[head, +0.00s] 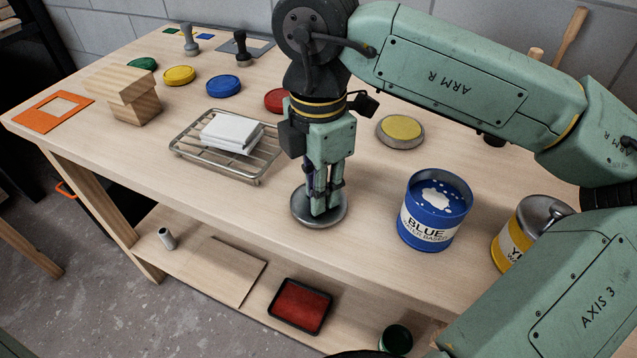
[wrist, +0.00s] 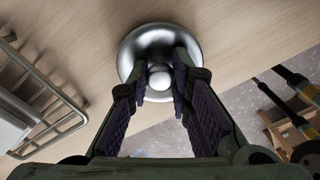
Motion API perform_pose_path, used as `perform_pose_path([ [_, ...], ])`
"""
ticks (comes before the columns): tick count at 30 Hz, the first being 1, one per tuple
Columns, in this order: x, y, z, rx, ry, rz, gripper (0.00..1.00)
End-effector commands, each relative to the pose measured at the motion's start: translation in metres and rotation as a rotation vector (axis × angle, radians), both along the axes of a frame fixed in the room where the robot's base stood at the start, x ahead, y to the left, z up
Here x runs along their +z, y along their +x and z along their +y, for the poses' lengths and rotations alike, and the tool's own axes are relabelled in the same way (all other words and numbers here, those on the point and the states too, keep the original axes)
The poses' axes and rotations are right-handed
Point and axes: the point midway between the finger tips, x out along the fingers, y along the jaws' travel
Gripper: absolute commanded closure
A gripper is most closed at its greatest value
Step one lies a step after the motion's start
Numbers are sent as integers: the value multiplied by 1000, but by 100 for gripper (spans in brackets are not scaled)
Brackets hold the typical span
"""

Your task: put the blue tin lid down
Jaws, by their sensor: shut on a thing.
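The blue tin lid (head: 302,207) is a round, silvery metal disc with a ball knob, near the front edge of the workbench (head: 365,185). In the wrist view the lid (wrist: 137,48) lies level-looking over the wood, beyond my fingers. My gripper (head: 326,206) points straight down and is shut on the lid's knob. It also shows in the wrist view (wrist: 168,88), with a pad on each side of the knob. I cannot tell whether the lid touches the bench top. The blue tin (head: 430,232) stands open to the right, with blue paint and white spots inside.
A wire rack (head: 180,150) with a white stack stands left of my gripper. A round metal lid with a yellow face (head: 401,128) lies behind the blue tin. A yellow tin (head: 510,240) stands at right. Coloured discs line the back. Bare wood separates the lid and blue tin.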

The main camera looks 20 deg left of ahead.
Motion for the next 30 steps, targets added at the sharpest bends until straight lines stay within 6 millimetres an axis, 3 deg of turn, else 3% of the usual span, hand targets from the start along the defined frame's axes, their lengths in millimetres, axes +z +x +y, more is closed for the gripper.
perform_pose_path([
  [15, -14, 0, 0, -1, 1, -1, 100],
  [16, -12, 0, 0, -1, 1, -1, 79],
  [24, -12, 0, 0, -1, 1, -1, 61],
  [30, -12, 0, 0, -1, 1, -1, 61],
])
